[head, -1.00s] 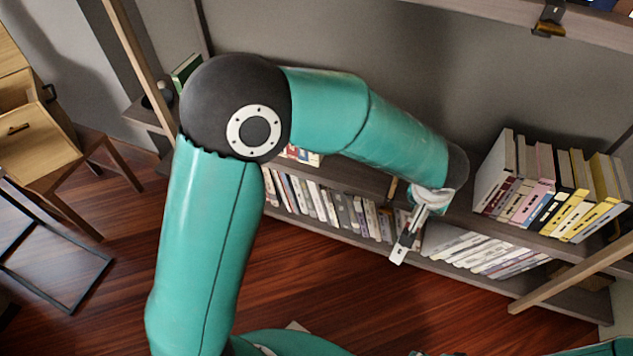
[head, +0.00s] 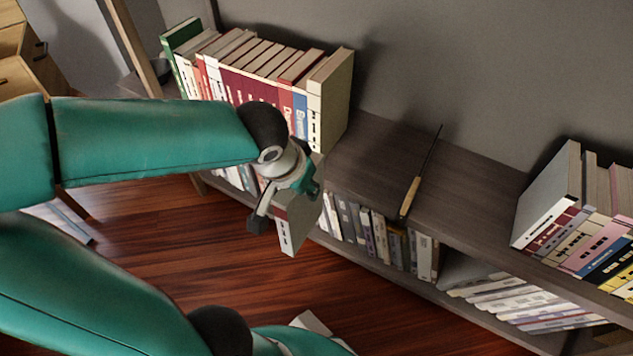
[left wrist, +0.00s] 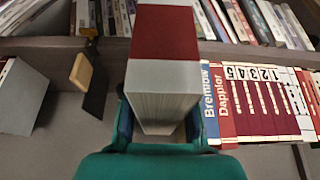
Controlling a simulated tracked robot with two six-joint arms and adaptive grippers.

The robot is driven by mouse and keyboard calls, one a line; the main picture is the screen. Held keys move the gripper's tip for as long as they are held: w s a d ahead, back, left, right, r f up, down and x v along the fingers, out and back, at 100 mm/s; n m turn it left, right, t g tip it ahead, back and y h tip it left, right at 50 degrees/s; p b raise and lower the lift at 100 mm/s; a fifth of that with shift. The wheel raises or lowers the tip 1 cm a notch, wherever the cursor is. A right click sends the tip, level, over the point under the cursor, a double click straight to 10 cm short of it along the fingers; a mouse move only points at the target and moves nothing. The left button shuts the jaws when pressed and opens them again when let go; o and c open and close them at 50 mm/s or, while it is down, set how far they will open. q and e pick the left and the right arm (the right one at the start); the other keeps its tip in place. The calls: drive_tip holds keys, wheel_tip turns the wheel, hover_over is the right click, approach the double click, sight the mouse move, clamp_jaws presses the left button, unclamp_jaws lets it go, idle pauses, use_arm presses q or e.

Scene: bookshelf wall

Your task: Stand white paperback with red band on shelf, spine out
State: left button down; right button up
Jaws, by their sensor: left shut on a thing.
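The white paperback with red band (head: 298,225) hangs in my left gripper (head: 285,206), tilted, in front of the shelf edge. In the left wrist view the book (left wrist: 165,45) shows its red band across the white cover and its page block toward the camera. The left gripper (left wrist: 162,115) is shut on it, a finger on each side. The shelf board (head: 375,150) has a bare stretch right of the left book row. I cannot tell which way the spine faces. My right gripper is out of view.
A row of upright books (head: 250,85) stands left of the bare stretch. A thin dark plate with a wooden block (head: 410,197) stands on the board. More books (head: 585,225) stand at the right. A lower shelf holds several books (head: 375,235).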

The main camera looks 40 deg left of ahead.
use_arm(q)
drive_tip(key=w+a+f+p, duration=0.1)
drive_tip(key=w+a+p, duration=0.1)
drive_tip(key=w, duration=1.1)
drive_tip(key=w+a+f+p, duration=0.1)
drive_tip(key=w+a, duration=0.3)
drive_tip(key=w, duration=0.8)
drive_tip(key=shift+w+a+f+p, duration=0.15)
drive_tip(key=shift+w+f+p, duration=0.15)
drive_tip(key=shift+p, duration=0.25)
drive_tip(key=shift+r, duration=0.15)
